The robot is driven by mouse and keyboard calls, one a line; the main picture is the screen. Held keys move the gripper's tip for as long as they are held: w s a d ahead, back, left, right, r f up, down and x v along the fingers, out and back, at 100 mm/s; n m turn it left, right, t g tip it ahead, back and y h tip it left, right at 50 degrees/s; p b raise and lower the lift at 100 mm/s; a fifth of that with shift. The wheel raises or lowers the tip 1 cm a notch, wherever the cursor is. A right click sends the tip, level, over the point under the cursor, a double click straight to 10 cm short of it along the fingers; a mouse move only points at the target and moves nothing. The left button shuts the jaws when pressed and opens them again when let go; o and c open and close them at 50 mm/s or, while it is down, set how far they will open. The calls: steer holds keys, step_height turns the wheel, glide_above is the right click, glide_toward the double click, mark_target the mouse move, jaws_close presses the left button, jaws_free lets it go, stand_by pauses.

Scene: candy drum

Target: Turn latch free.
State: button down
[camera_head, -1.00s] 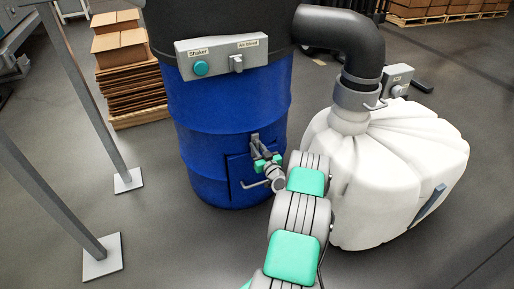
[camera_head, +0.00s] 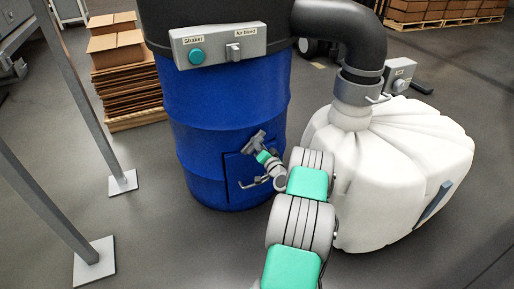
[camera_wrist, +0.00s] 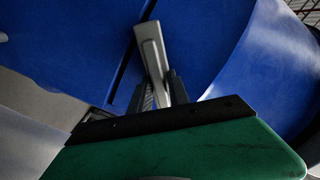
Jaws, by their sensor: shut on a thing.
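The blue drum (camera_head: 228,112) stands upright with a small door (camera_head: 236,172) low on its front right. The grey latch (camera_head: 252,141) is at the door's upper edge, its handle slanting in the head view. My gripper (camera_head: 262,152) is at the latch; in the wrist view the dark fingers (camera_wrist: 160,92) are shut on the pale grey latch handle (camera_wrist: 152,48), whose free end sticks out beyond them. A dark door seam runs beside it. A bent metal door handle (camera_head: 252,184) shows below my gripper. The latch pivot is partly hidden.
A bulging white bag (camera_head: 400,170) stands close on the right, under a black duct (camera_head: 350,30). A control box with labels "Shaker" and "Air bleed" (camera_head: 218,46) is above. Grey posts (camera_head: 85,100) stand at left, with flattened cardboard (camera_head: 127,82) behind. Floor between posts and drum is clear.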

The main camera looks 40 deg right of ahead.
steer(key=m, duration=0.1)
steer(key=m+b, duration=0.1)
steer(key=m, duration=0.2)
steer(key=shift+d+f+m, duration=0.2)
steer(key=shift+f+m, duration=0.05)
steer(key=shift+m, duration=0.05)
steer(key=shift+f+m+b, duration=0.15)
steer(key=shift+m+b, duration=0.45)
steer(key=shift+m, duration=1.3)
steer(key=c, duration=1.2)
jaws_free()
steer(key=shift+c, duration=0.2)
steer(key=shift+s, duration=0.2)
steer(key=p+v, duration=0.1)
steer(key=v, duration=0.6)
steer(key=shift+s+p, duration=0.25)
steer(key=shift+p, duration=0.1)
steer(key=shift+a, duration=0.1)
